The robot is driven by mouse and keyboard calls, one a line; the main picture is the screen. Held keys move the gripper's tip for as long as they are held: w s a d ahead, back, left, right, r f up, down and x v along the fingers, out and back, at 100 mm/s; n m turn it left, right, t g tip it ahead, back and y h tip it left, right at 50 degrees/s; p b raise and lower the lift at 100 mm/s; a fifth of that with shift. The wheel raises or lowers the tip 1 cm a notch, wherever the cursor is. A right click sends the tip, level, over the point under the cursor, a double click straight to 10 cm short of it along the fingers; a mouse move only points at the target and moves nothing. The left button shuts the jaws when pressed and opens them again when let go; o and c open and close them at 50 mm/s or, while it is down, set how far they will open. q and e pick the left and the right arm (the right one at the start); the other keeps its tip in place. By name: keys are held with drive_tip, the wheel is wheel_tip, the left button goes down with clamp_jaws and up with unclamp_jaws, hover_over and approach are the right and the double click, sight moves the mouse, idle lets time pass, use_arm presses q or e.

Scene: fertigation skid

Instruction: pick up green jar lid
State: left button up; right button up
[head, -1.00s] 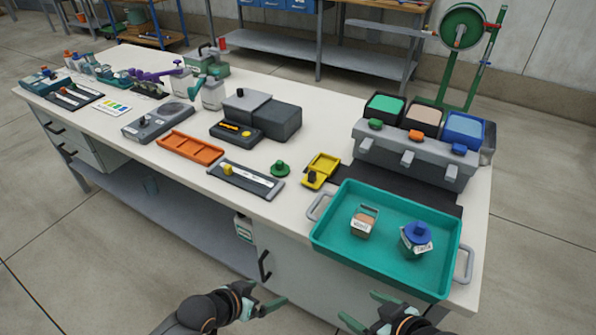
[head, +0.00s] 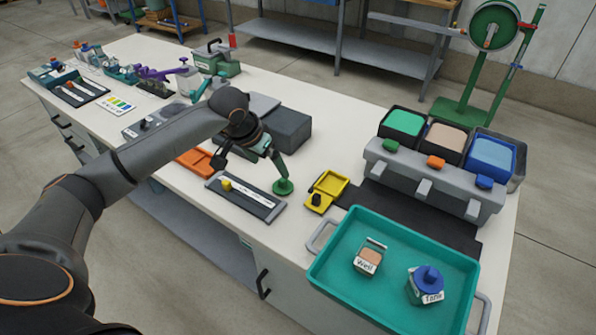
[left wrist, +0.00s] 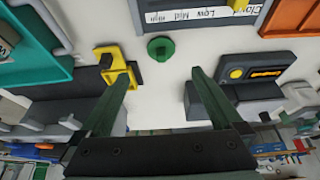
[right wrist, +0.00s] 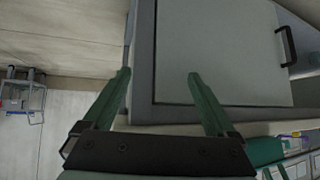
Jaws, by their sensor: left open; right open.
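The green jar lid (head: 283,187) lies on the white bench top, between the grey slide board and the yellow box. It is round with a raised knob, and it also shows in the left wrist view (left wrist: 160,48). My left gripper (head: 279,170) is open and points down at the lid; in the left wrist view its fingers (left wrist: 160,75) are spread and empty, with the lid beyond and between them, apart from both. My right gripper (right wrist: 158,75) is open and empty in front of the bench's cabinet side; it is not in the head view.
The grey slide board (head: 240,200) with a yellow knob lies left of the lid. The yellow box (head: 327,190) stands close on its right. A dark grey box (head: 288,132) stands behind.

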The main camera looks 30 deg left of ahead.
sight(281, 181)
use_arm(q)
drive_tip(key=x, duration=0.6)
drive_tip(key=shift+w+a+b, duration=0.15)
drive_tip(key=shift+w+b, duration=0.1)
drive_tip(key=shift+b, duration=0.15)
drive_tip(key=shift+b+x, duration=0.3)
drive_tip(key=shift+x, duration=2.7)
drive_tip(key=shift+c, duration=0.2)
drive_tip(key=c, duration=1.2)
drive_tip(key=shift+c, duration=0.4)
drive_tip(key=shift+r, duration=0.15)
